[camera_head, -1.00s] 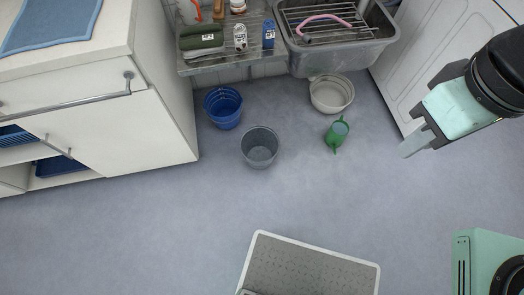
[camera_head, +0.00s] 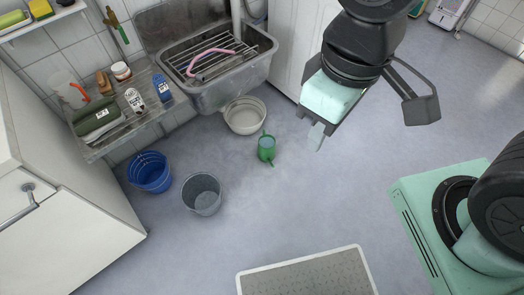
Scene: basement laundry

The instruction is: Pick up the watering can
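The green watering can (camera_head: 266,148) stands on the grey floor near the middle of the head view, just below a pale round basin. It is small in the picture, with nothing covering it. My gripper (camera_head: 368,122) is in the upper right, to the right of the can in the picture and apart from it. One fingertip shows to the left and a dark finger is spread out to the right. The gripper looks open, with nothing between the fingers.
Near the can are a pale basin (camera_head: 245,116), a grey bucket (camera_head: 203,195) and a blue bucket (camera_head: 150,173). Behind stand a grey sink (camera_head: 232,88) and a shelf (camera_head: 148,122) with bottles. A grey-white mat (camera_head: 305,278) lies in front. Open floor lies right of the can.

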